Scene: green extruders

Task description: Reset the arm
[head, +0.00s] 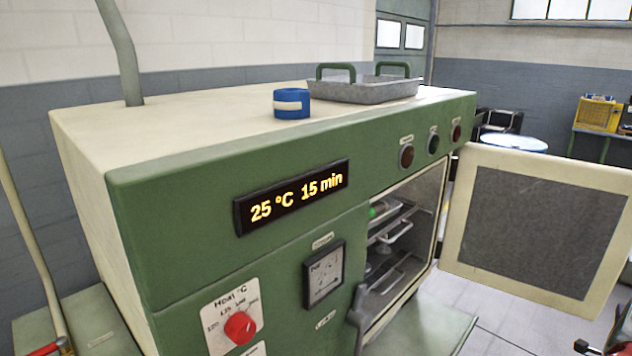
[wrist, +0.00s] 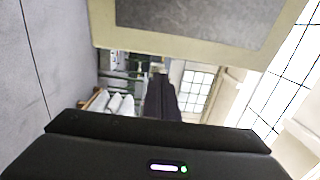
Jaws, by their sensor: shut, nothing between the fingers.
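My gripper (wrist: 160,97) shows in the wrist view as dark fingers, shut and empty, rising above the wide black wrist housing with its small lit indicator. It points past the cream oven door into open room, and no object touches it. The head view does not clearly show the gripper. A small red and dark part at the lower right edge of the head view is too cut off to identify.
A green and cream oven (head: 400,120) fills the head view, its display reading 25 °C 15 min. Its door (head: 540,228) stands open at right, with racks inside. A blue roll (head: 291,104) and a metal tray (head: 362,90) with green handles lie on top.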

